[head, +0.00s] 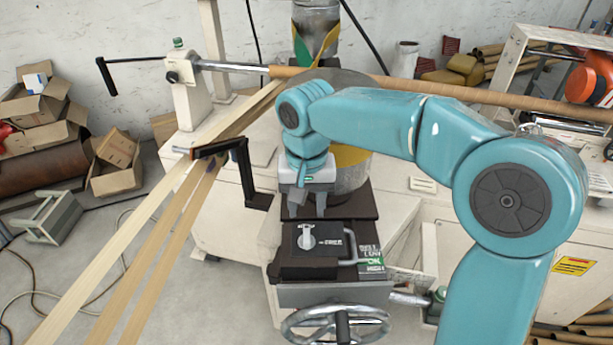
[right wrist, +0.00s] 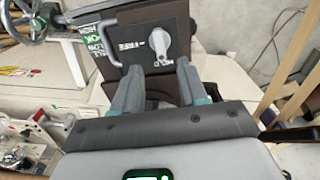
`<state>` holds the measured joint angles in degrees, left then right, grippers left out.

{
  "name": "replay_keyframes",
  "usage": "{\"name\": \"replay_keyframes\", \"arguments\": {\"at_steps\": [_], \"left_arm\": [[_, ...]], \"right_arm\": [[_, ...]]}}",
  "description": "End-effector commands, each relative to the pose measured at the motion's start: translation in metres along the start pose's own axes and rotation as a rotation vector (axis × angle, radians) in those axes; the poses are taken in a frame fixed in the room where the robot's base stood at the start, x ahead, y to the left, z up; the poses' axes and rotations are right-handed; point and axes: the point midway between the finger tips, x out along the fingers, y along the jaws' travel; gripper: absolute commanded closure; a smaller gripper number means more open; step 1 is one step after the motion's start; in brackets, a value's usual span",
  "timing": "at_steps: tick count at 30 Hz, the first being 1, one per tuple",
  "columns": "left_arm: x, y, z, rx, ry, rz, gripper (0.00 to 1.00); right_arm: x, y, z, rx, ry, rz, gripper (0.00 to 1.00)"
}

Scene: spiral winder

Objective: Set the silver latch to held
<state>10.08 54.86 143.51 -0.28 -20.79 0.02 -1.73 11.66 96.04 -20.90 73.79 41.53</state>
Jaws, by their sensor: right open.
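The silver latch (head: 306,238) is a small turning lever on the dark top plate of a box in the head view. It also shows in the right wrist view (right wrist: 160,42), just beyond my fingertips. Its lever lies along the line toward my gripper, crosswise to the FREE mark beside it. Lettering near my fingertips is partly hidden. My right gripper (head: 306,210) is open and empty, pointing down just behind the latch. Its two fingers (right wrist: 158,68) stand apart in the wrist view, with no visible contact with the latch. My left gripper is not in view.
A grey bar handle (head: 362,245) and a green sign (head: 372,264) are right of the latch. A handwheel (head: 336,325) stands in front. A black crank arm (head: 245,172) and pale strips (head: 150,215) lie left. A long brown tube (head: 480,97) crosses behind my arm.

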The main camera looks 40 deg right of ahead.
Motion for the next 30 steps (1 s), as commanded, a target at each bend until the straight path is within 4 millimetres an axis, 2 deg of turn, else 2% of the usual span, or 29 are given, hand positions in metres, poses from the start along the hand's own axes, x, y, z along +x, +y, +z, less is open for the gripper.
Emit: {"name": "replay_keyframes", "arguments": {"at_steps": [3,6,10,15,30], "left_arm": [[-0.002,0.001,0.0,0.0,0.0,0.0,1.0],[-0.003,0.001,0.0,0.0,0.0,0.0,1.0],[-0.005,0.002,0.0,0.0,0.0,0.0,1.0],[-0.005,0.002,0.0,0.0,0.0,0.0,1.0],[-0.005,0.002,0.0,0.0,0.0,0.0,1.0]], "right_arm": [[-0.032,-0.001,-0.001,-0.001,0.005,-0.003,0.57],[-0.052,-0.001,-0.001,-0.002,0.004,-0.003,0.57],[-0.07,-0.001,-0.001,-0.001,0.003,-0.001,0.57],[-0.078,0.0,0.0,-0.001,0.002,0.0,0.57],[-0.078,0.0,0.0,-0.001,0.001,0.0,0.57]]}}
